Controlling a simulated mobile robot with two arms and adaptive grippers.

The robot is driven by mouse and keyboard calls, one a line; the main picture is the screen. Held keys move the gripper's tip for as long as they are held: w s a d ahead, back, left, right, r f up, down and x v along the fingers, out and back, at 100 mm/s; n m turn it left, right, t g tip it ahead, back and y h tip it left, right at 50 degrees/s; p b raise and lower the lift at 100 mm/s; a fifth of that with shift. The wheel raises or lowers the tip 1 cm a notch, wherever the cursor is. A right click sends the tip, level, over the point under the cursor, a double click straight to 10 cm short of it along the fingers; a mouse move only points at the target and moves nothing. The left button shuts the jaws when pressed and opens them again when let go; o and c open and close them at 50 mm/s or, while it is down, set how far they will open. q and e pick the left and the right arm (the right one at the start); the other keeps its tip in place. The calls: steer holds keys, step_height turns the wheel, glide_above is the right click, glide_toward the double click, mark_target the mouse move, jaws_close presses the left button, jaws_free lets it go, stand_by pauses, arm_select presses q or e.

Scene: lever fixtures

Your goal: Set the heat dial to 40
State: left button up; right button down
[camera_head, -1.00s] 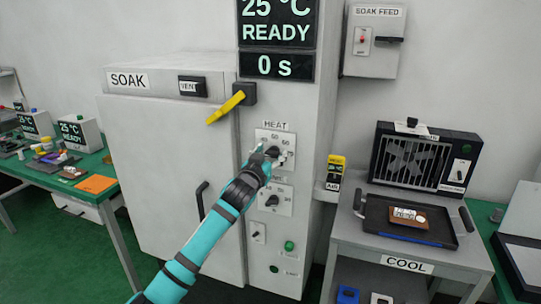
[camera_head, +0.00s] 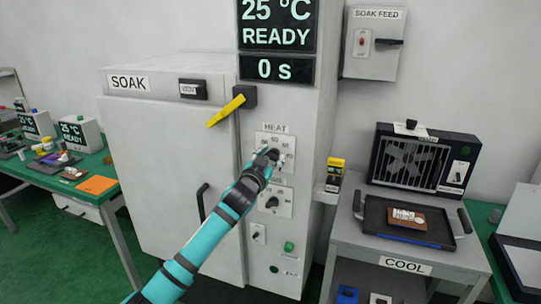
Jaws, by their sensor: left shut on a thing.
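The heat dial (camera_head: 273,154) is a dark knob on a white plate (camera_head: 287,141) under the HEAT label, on the grey front of the SOAK oven. My left gripper (camera_head: 268,157) is at this dial, shut on its knob. The fingers and wrist cover much of the knob and the lower left of the scale, so I cannot read where the pointer stands. The display (camera_head: 277,25) above reads 25 °C READY and the one below it reads 0 s. My right gripper is not in view.
A second dial (camera_head: 272,202) sits just below, with a switch and a green button (camera_head: 289,247) lower. A yellow lever (camera_head: 227,110) sticks out at upper left. The COOL cart (camera_head: 350,240) with a tray and fan stands to the right.

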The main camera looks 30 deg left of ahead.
arm_select(q)
steer(key=m+p, duration=0.1)
steer(key=m, duration=0.2)
steer(key=shift+r, duration=0.1)
steer(key=shift+m+p, duration=0.6)
steer(key=shift+m, duration=0.8)
steer(key=shift+d, duration=0.1)
steer(key=o, duration=1.2)
steer(key=shift+c, duration=0.2)
steer(key=shift+s, duration=0.1)
steer(key=shift+s+d+f, duration=0.1)
steer(key=shift+s+f, duration=0.1)
steer(key=shift+s, duration=0.1)
steer(key=v, duration=1.1)
